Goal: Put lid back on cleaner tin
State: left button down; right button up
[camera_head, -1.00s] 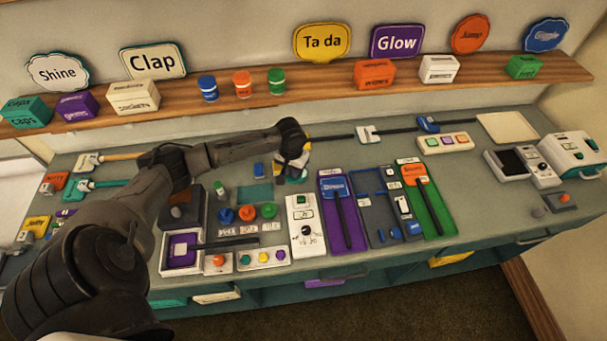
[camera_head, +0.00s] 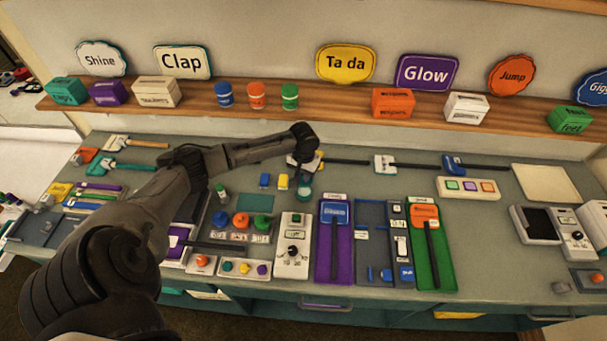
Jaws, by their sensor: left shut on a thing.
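My left gripper (camera_head: 304,168) hangs over the back middle of the bench and is shut on the lid, which the fingers mostly hide at this size. A small teal round container (camera_head: 304,190), apparently the cleaner tin, shows just below the fingers. I cannot tell whether lid and tin touch, or whether the tin's top is open. My right gripper is out of view.
A purple tray (camera_head: 322,270) and a green tray (camera_head: 444,275) lie in front.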

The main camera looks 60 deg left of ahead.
pick_arm(q)
jog(key=shift+w+f+b, duration=0.1)
jog(key=shift+f+b, duration=0.5)
notch_tip(320, 180, down, 3)
jog(key=b, duration=0.4)
jog(key=shift+r, duration=0.15)
jog(key=shift+d, duration=0.1)
jog(key=shift+f, duration=0.95)
jog(key=shift+p, duration=0.8)
jog(key=shift+p, duration=0.65)
dwell(0.7)
